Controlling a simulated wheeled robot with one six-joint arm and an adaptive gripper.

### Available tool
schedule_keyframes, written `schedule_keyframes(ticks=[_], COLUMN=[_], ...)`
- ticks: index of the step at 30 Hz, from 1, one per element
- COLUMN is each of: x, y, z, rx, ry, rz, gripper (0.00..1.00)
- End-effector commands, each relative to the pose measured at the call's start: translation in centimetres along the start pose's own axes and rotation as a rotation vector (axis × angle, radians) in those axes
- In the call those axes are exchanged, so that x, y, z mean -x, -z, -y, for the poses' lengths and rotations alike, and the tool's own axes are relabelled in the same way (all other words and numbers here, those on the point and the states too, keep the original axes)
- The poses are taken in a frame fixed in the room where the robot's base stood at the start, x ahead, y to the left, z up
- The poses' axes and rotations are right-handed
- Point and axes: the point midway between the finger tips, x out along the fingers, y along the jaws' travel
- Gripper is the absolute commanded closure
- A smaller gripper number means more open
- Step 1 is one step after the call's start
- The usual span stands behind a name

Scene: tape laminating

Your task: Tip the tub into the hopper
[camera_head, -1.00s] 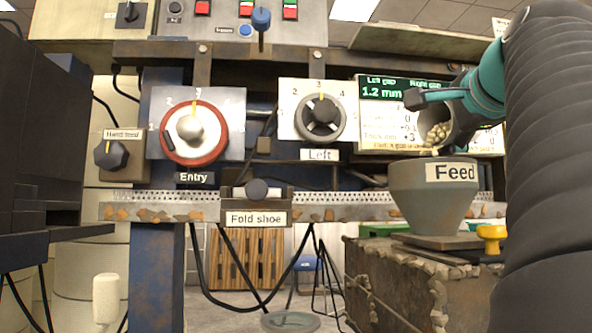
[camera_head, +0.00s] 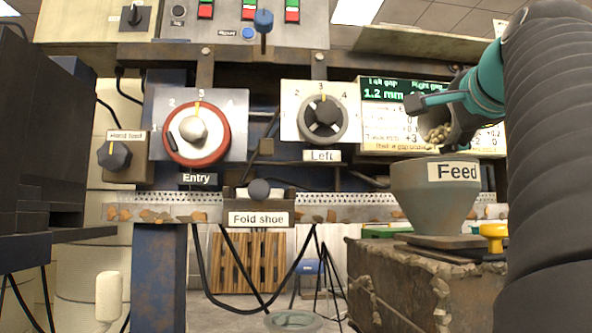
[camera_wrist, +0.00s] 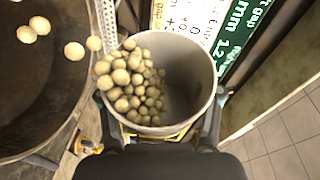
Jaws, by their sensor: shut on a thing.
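The tub (camera_wrist: 196,75) is a grey round cup, partly filled with pale round pellets (camera_wrist: 132,85) heaped on its left side. My gripper (camera_wrist: 160,134) is shut around the tub, with a finger on each side. In the head view the tub (camera_head: 459,127) is tilted, its mouth facing down and left above the hopper (camera_head: 432,195), a grey-green funnel labelled "Feed". Pellets (camera_head: 437,134) show at the tub's mouth. In the wrist view a few loose pellets (camera_wrist: 74,51) are over the hopper's dark inside (camera_wrist: 40,105), past the tub's rim.
The hopper stands on a rusty block (camera_head: 420,280) beside a yellow knob (camera_head: 493,231). Behind are a display panel (camera_head: 393,128), a red "Entry" dial (camera_head: 197,133), a "Left" dial (camera_head: 323,118) and a "Fold shoe" rail (camera_head: 258,200). My arm covers the right side.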

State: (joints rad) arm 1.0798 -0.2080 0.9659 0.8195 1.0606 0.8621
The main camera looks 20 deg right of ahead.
Motion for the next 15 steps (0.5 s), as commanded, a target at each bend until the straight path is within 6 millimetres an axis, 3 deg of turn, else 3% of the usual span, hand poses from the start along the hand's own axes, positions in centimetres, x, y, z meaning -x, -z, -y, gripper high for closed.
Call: schedule_keyframes(ticks=[15], x=[0.10], y=[-0.16], z=[0.17], rx=[0.037], ry=[0.016], rz=[-0.005], gripper=[0.74])
